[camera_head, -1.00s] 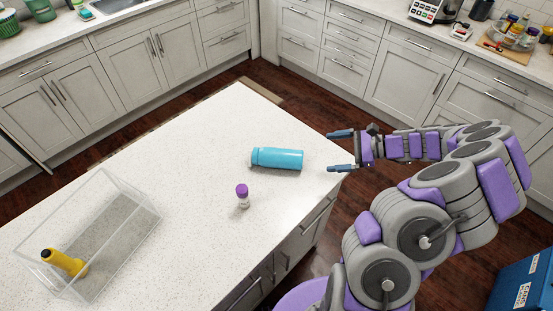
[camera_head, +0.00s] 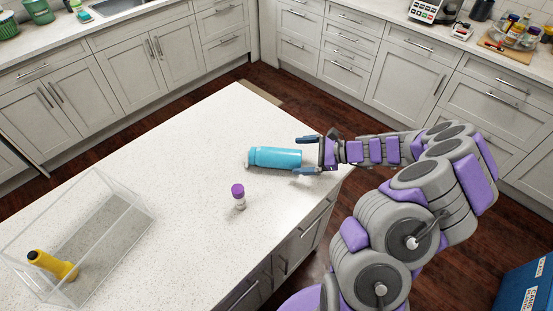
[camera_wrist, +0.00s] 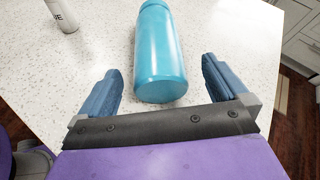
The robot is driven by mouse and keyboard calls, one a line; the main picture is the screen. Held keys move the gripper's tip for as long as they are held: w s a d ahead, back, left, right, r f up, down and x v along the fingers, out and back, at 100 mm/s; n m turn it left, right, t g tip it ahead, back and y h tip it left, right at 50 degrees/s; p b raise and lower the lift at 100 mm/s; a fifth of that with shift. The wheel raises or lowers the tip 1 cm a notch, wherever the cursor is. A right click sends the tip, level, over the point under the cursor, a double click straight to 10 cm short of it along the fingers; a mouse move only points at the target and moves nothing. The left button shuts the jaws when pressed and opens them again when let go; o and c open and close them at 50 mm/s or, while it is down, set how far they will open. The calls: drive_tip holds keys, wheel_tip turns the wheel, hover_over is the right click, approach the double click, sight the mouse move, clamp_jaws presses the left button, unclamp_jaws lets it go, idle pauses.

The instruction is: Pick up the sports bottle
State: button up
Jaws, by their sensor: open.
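The sports bottle (camera_head: 274,157) is light blue and lies on its side on the white speckled island, its pale cap end to the left. My gripper (camera_head: 306,155) is open at the bottle's right end, with one finger on each side of that end in the head view. In the wrist view the bottle (camera_wrist: 160,55) lies ahead, its base between and slightly beyond the two blue fingertips (camera_wrist: 160,82). Gaps show on both sides of the bottle, so the fingers are apart from it.
A small white bottle with a purple cap (camera_head: 239,196) stands near the sports bottle. A clear bin (camera_head: 112,230) with a yellow object (camera_head: 52,264) in it is at the island's left. The island top (camera_head: 170,160) between is clear.

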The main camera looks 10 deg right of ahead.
sight(288, 158)
drive_tip(key=shift+a+f, duration=0.1)
drive_tip(key=shift+f, duration=0.1)
drive_tip(key=b+x, duration=0.2)
drive_tip(key=x, duration=0.3)
drive_tip(key=shift+a+f, duration=0.15)
drive_tip(key=shift+d, duration=0.45)
drive_tip(key=c, duration=0.5)
drive_tip(key=shift+a, duration=0.25)
drive_tip(key=c, duration=0.8)
drive_tip(key=shift+o, duration=0.2)
